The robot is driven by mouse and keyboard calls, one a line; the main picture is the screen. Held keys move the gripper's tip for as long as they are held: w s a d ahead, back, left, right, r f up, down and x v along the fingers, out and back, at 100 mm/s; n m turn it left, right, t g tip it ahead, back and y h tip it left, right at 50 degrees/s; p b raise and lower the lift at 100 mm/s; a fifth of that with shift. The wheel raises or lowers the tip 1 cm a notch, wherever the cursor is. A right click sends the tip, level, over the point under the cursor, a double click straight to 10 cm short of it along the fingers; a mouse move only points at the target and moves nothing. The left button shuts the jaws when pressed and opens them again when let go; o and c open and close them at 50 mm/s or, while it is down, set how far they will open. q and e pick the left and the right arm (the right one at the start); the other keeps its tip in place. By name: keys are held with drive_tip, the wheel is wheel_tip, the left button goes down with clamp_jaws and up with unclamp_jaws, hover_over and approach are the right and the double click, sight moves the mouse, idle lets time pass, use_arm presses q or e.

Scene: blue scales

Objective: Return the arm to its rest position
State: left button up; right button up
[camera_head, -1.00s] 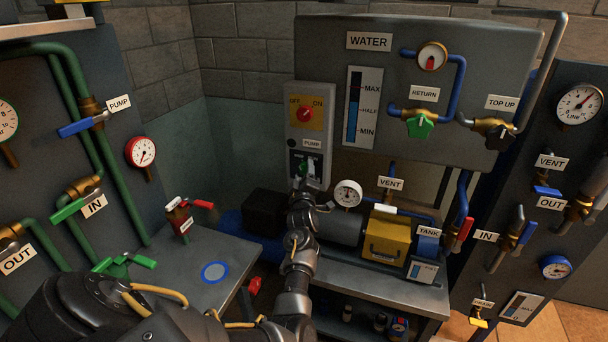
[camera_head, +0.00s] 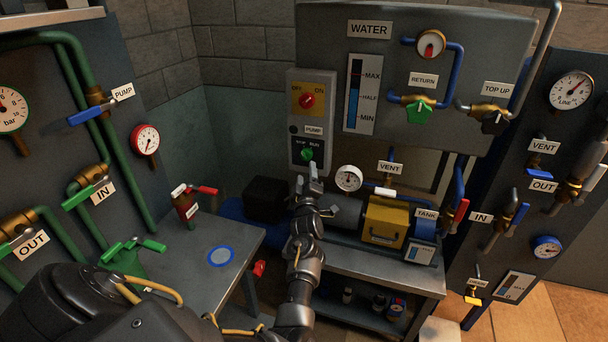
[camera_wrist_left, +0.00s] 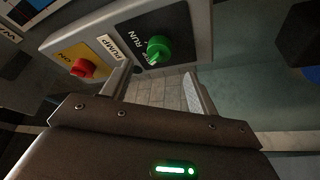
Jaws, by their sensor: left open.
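My left arm reaches up from the bottom of the head view, and its open gripper (camera_head: 314,178) is just below the grey pump switch box (camera_head: 296,118). The gripper is empty and apart from the green STOP/RUN knob (camera_head: 308,154). In the left wrist view the two fingers (camera_wrist_left: 155,88) stand apart, with the green knob (camera_wrist_left: 159,49) beyond them and bare wall and floor between them. The red OFF/ON knob (camera_head: 307,101) sits on a yellow plate above; it also shows in the left wrist view (camera_wrist_left: 82,68). My right gripper is not in view.
The yellow pump unit (camera_head: 385,221) stands on a grey bench (camera_head: 370,269) right of my arm. A gauge (camera_head: 348,178) is close to my gripper. Valve panels (camera_head: 480,65) stand behind and at both sides.

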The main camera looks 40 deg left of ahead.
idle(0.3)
